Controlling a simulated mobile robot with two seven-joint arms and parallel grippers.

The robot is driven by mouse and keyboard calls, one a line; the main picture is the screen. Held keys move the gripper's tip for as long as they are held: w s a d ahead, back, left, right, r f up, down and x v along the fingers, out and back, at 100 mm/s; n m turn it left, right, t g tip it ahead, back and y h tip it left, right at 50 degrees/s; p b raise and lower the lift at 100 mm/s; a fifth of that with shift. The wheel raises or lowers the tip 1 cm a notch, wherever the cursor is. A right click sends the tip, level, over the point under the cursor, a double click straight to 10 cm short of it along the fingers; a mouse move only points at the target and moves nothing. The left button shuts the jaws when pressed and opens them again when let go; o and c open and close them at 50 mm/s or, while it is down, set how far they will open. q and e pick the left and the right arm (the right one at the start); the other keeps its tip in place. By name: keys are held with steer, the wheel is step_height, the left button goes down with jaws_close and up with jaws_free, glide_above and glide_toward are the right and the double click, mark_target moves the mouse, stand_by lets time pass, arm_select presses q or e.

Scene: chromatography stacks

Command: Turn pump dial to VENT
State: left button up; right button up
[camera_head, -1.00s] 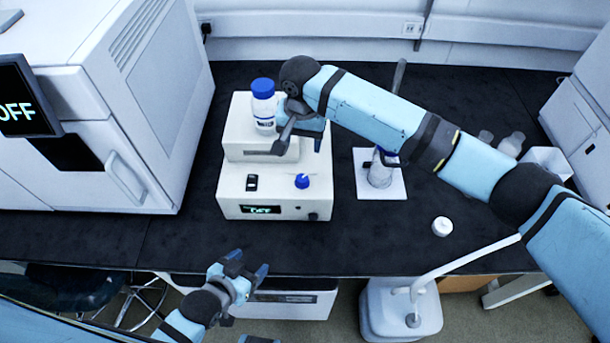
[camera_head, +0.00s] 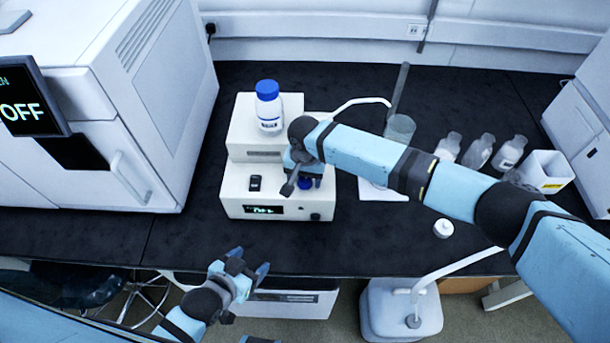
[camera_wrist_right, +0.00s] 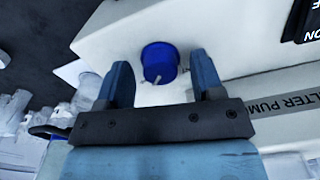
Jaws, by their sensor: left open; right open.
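The white filter pump (camera_head: 275,207) stands on the black bench, with a small lit display (camera_head: 263,210) on its front face. Its blue dial (camera_head: 306,184) is on the lower top surface and is partly covered by my right gripper in the head view. My right gripper (camera_head: 304,186) is open above the dial. In the right wrist view the blue dial (camera_wrist_right: 160,62) sits between the two open fingers (camera_wrist_right: 163,80), with no visible contact. I cannot read its setting. My left gripper (camera_head: 248,267) is open and empty in front of the bench edge.
A blue-capped bottle (camera_head: 269,110) stands on the pump's raised rear part. A black switch (camera_head: 255,183) is left of the dial. A glass vessel (camera_head: 399,128), several clear bottles (camera_head: 479,150) and a white bin (camera_head: 546,170) are to the right. A large white instrument (camera_head: 150,100) stands left.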

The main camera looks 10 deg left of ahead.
steer(key=c, duration=0.9)
steer(key=shift+n, duration=0.3)
steer(key=n+p, duration=0.1)
steer(key=n, duration=0.2)
steer(key=shift+r, duration=0.1)
steer(key=n+p, duration=0.1)
steer(key=n, duration=0.4)
steer(key=n+p, duration=0.1)
steer(key=n, duration=0.3)
steer(key=shift+n, duration=0.3)
steer(key=n, duration=0.4)
steer(key=shift+n, duration=0.3)
